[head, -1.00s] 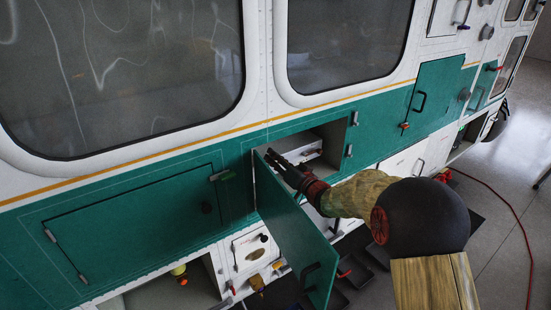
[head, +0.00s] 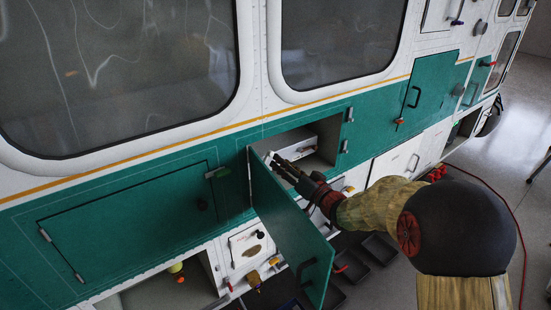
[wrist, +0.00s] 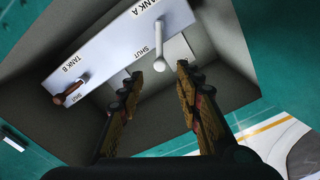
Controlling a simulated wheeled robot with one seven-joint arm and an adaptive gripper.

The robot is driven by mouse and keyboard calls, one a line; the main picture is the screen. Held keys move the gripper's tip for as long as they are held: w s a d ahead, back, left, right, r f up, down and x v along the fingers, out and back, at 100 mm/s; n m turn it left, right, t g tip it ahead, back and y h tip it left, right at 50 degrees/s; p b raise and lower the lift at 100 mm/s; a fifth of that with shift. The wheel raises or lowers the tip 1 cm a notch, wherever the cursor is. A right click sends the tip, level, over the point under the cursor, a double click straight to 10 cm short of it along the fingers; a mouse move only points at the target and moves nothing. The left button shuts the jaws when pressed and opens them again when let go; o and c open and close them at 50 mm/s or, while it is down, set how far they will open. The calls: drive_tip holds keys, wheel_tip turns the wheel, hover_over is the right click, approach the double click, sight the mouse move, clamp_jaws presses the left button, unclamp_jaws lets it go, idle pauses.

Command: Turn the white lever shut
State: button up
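The white lever (wrist: 159,50) sits on a pale valve panel (wrist: 118,55) inside an open compartment, under the label TANK A. It points down in the wrist view, and the word SHUT is printed to its left. A brown lever (wrist: 72,90) is on the same panel by TANK B. My gripper (wrist: 158,74) is open, with one finger on each side of the white lever's lower end in the picture. I cannot tell whether it touches the lever. In the head view my gripper (head: 279,168) is at the compartment mouth, partly covering the panel (head: 299,148).
The green compartment door (head: 287,225) hangs open below and left of my arm. Lower open bays with small fittings (head: 252,250) and dark trays (head: 378,249) lie beneath. A red hose (head: 500,200) runs over the floor at right.

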drive_tip(key=shift+v, duration=2.15)
drive_tip(key=shift+f, duration=0.1)
drive_tip(key=shift+c, duration=0.2)
